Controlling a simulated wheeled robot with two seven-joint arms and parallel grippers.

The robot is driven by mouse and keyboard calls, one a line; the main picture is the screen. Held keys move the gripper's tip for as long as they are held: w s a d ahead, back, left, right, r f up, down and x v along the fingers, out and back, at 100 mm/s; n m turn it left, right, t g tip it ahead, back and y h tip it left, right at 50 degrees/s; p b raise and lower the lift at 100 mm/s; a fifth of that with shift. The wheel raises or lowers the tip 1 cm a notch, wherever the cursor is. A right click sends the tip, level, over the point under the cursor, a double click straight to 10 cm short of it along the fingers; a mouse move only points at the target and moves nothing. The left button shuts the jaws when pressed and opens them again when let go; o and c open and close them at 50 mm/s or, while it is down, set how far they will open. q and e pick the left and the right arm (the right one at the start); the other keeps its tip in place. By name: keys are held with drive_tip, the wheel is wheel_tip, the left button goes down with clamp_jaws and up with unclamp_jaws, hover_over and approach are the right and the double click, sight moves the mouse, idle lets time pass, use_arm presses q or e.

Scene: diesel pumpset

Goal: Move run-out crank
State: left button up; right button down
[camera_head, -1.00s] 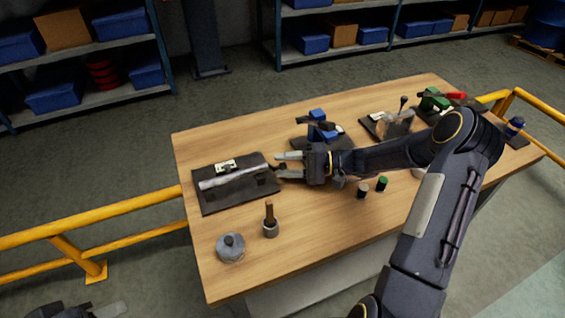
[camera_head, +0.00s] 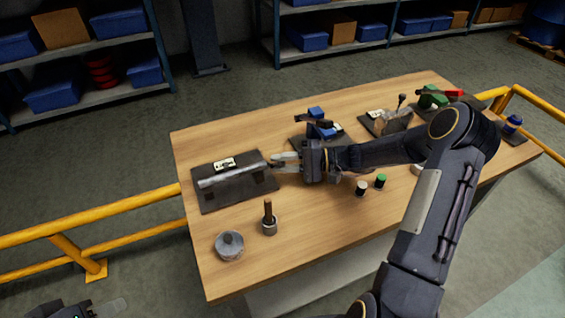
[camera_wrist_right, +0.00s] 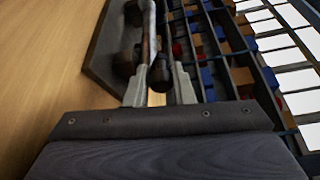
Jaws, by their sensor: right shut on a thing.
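The run-out crank (camera_head: 232,176) is a silver bar lying across dark supports on a black mat (camera_head: 209,205) at the left of the table. My right gripper (camera_head: 284,161) reaches in from the right and is shut on the crank's right end. In the right wrist view its two pale fingers (camera_wrist_right: 159,88) stand either side of the crank (camera_wrist_right: 151,45); the exact contact is hard to see.
A wooden-handled tool in a metal cup (camera_head: 269,222) and a round grey metal part (camera_head: 229,246) stand in front of the mat. Small green-topped (camera_head: 380,181) and white-topped (camera_head: 361,188) cylinders stand near my right forearm. A blue fixture (camera_head: 320,130) is behind my gripper. Yellow rails (camera_head: 100,222) flank the table.

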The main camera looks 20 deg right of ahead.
drive_tip(key=m, duration=0.1)
drive_tip(key=w+r+m+g+h+p, duration=0.1)
drive_tip(key=shift+a+r+m, duration=0.2)
drive_tip(key=shift+r+m, duration=0.1)
drive_tip(key=shift+w+m+g+p, duration=0.3)
drive_tip(key=shift+m+p, duration=0.1)
drive_tip(key=shift+m, duration=0.2)
drive_tip(key=c, duration=1.6)
unclamp_jaws()
drive_tip(key=o, duration=0.3)
drive_tip(key=shift+a+f, duration=0.1)
drive_tip(key=shift+s+f, duration=0.1)
drive_tip(key=shift+f, duration=0.05)
